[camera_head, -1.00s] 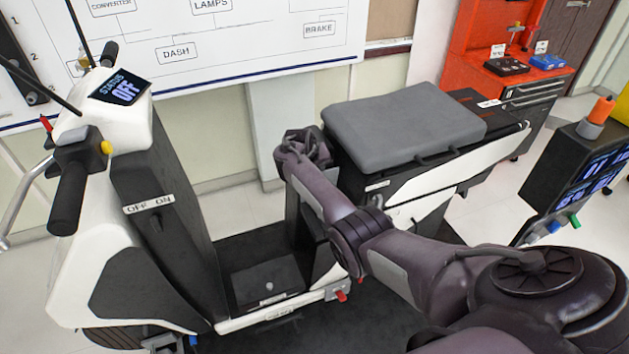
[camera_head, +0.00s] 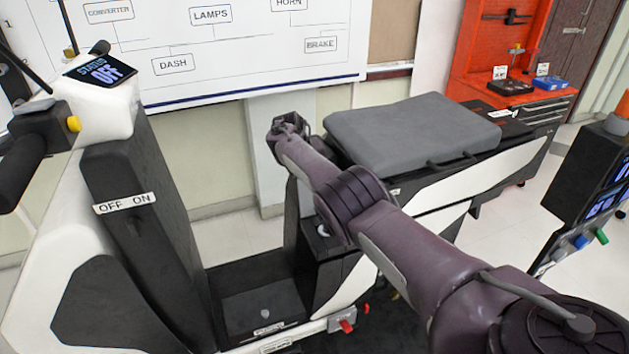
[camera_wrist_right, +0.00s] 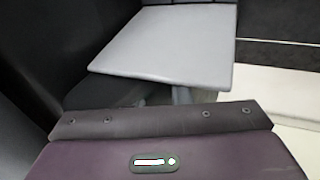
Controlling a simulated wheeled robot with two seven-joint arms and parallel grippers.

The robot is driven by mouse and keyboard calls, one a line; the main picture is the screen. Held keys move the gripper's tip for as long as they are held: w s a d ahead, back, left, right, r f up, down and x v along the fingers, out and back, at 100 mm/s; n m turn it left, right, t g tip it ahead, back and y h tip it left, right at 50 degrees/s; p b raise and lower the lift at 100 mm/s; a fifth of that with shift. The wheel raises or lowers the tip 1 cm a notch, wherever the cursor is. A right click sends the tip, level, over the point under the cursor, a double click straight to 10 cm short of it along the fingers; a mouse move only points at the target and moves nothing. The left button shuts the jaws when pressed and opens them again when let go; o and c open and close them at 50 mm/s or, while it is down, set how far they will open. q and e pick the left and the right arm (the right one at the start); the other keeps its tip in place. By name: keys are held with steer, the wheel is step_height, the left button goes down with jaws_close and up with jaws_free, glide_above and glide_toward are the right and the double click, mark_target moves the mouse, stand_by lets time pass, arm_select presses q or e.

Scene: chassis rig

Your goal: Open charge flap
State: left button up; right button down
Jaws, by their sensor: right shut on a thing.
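The white and black scooter (camera_head: 110,110) stands on a dark mat, its display (camera_head: 100,71) reading STATUS OFF. My right arm comes in from the right, and its wrist end (camera_head: 288,128) is at the front of the seat. The fingers and the flap are hidden there in the head view. In the right wrist view a flat light grey panel (camera_wrist_right: 170,48), apparently the charge flap, lies just beyond my right gripper (camera_wrist_right: 182,96). The gripper is shut on it at its near edge, though the contact is mostly hidden. My left gripper is not in view.
The grey seat (camera_head: 410,133) is close behind my right wrist. An OFF/ON label (camera_head: 125,203) marks the front column. A dark stand with screens (camera_head: 590,190) is at right, and a red bench (camera_head: 480,55) behind. The footwell (camera_head: 262,305) is open.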

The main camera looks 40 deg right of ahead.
steer(key=shift+f, duration=0.2)
steer(key=c, duration=1.4)
jaws_free()
steer(key=p+v, duration=0.2)
steer(key=v, duration=0.6)
steer(key=shift+f, duration=0.1)
steer(key=shift+w+p, duration=0.1)
steer(key=shift+p, duration=0.25)
